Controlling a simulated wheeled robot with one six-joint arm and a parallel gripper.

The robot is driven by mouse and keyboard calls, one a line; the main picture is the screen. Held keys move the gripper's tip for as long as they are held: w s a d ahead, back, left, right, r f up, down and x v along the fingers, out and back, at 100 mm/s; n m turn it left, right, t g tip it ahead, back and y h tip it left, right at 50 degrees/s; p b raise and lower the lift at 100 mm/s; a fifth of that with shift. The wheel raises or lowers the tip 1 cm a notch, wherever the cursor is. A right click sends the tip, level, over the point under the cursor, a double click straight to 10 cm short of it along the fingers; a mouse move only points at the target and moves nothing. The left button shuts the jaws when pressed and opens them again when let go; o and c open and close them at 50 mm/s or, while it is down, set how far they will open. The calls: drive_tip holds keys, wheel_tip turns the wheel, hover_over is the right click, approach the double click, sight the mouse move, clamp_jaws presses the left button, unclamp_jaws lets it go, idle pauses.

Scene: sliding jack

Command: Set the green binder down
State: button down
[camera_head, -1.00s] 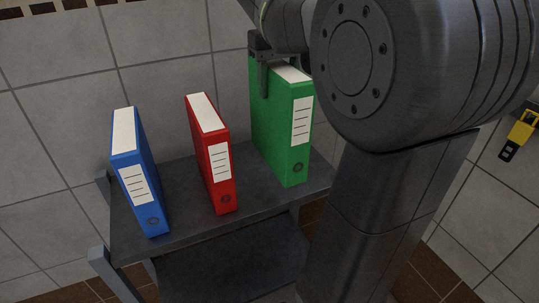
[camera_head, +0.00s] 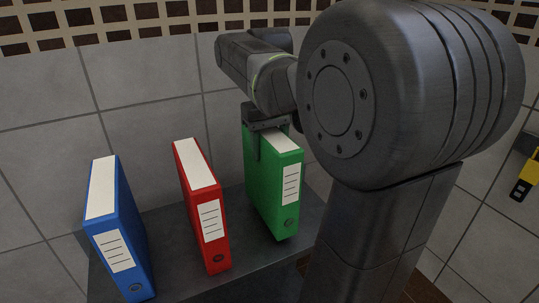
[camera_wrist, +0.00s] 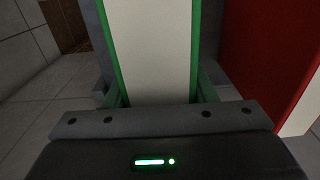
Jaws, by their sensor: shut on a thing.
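The green binder (camera_head: 273,185) is upright at the right end of the dark shelf top in the head view, its labelled spine facing me. My gripper (camera_head: 258,150) is shut on its upper part from above, with one finger visible down its left side. Whether the binder's bottom edge touches the shelf or hangs just above it, I cannot tell. In the wrist view the green binder (camera_wrist: 148,50) shows its white top between green edges, in front of my gripper (camera_wrist: 160,105).
The red binder (camera_head: 205,215) stands left of the green one, with a gap. The blue binder (camera_head: 119,245) stands further left. All are over the dark shelf (camera_head: 180,280) by a tiled wall. A yellow and black object (camera_head: 525,180) is on the right wall.

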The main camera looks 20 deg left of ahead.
drive_tip(key=shift+f, duration=1.1)
drive_tip(key=shift+f, duration=0.1)
drive_tip(key=shift+f, duration=0.15)
drive_tip(key=c, duration=0.6)
unclamp_jaws()
wheel_tip(320, 180, up, 12)
drive_tip(key=shift+r, duration=0.2)
